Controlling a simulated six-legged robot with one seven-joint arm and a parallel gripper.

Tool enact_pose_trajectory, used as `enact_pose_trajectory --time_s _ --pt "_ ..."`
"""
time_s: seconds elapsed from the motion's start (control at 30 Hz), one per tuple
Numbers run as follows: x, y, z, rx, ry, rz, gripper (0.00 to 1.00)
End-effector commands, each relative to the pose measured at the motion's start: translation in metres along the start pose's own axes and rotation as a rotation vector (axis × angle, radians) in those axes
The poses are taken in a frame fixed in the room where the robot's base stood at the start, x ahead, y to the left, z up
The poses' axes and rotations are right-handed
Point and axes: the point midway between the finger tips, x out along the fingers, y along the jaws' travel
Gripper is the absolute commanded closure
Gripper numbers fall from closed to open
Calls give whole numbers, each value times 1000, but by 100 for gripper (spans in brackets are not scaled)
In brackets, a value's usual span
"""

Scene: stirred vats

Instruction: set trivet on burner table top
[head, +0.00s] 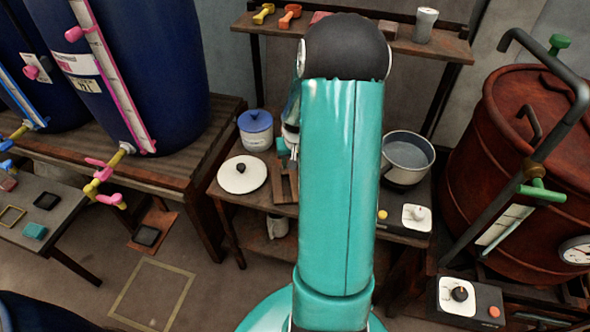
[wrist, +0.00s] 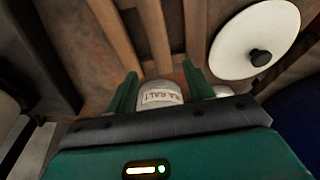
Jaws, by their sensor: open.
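What looks like the trivet, a slatted brown wooden piece (head: 284,183), lies on the burner table top (head: 226,196) beside the white lid, partly hidden by my arm. Its light wooden slats (wrist: 155,32) seem to show in the wrist view. My gripper (wrist: 159,69) is open, its two green fingers spread. A white jar labelled salt (wrist: 160,95) shows between the fingers; I cannot tell whether they touch it. In the head view my arm hides most of the gripper.
A white lid with a black knob (head: 240,175) and a blue-lidded pot (head: 256,128) stand left of my arm. A grey pot (head: 407,155) sits at the right, with a dial panel (head: 417,217) in front. A red vat (head: 520,170) stands far right.

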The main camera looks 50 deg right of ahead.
Motion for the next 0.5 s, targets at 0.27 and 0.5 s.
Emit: enact_pose_trajectory --time_s 0.27,0.5 --pt "-30 0 0 0 -1 0 48" --pt "-42 -9 1 -19 8 2 48"
